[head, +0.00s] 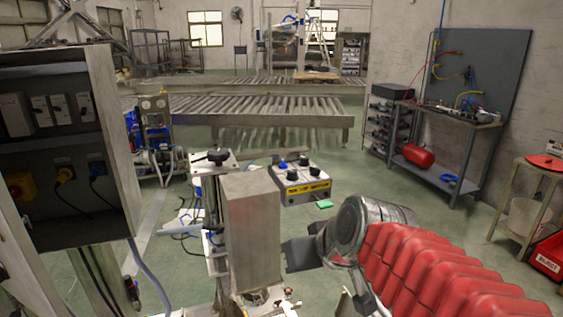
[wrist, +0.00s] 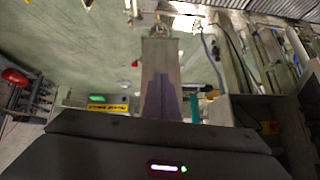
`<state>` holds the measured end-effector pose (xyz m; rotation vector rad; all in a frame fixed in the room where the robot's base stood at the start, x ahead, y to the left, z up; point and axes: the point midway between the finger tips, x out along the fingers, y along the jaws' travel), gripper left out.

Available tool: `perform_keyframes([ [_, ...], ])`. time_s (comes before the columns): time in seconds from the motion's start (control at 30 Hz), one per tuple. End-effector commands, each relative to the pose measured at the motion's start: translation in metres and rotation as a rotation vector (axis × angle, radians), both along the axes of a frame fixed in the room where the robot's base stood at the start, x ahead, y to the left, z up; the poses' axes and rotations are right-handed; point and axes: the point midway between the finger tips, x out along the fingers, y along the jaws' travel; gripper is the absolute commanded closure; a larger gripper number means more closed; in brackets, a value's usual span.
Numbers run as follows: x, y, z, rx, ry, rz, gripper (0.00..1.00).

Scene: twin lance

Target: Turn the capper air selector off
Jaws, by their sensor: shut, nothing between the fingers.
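A grey control box (head: 303,188) with a yellow label, a blue knob and dark knobs on its top stands past a tall grey metal post (head: 252,230) in the head view. Its lettering is too small to read, so I cannot tell which knob is the capper air selector or its setting. A black knob (head: 212,156) tops a stand left of the post. My gripper (head: 298,254) is shut and empty, right of the post and nearer than the control box. In the wrist view, the dark gripper body fills the bottom, with the yellow-labelled box (wrist: 108,107) partly hidden beyond it.
An electrical cabinet (head: 60,130) with switches and cables stands close on the left. Roller conveyors (head: 250,105) cross the back. A workbench (head: 455,115) and a wooden stool (head: 535,175) stand on the right. Green floor is open between the control box and the bench.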

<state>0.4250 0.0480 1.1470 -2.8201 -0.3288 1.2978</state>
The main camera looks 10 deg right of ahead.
Motion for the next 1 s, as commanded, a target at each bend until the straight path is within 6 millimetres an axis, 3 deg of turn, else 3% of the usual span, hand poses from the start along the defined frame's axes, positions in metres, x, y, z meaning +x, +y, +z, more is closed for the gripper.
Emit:
perform_keyframes([
  [0.03,-0.019,-0.004,-0.007,-0.014,0.026,-0.013,1.00],
  [0.2,-0.077,-0.023,-0.037,-0.066,0.130,-0.080,1.00],
  [0.4,-0.119,-0.043,-0.059,-0.116,0.202,-0.154,1.00],
  [0.53,-0.127,-0.048,-0.064,-0.127,0.217,-0.172,1.00],
  [1.0,-0.126,-0.048,-0.063,-0.126,0.216,-0.172,1.00],
])
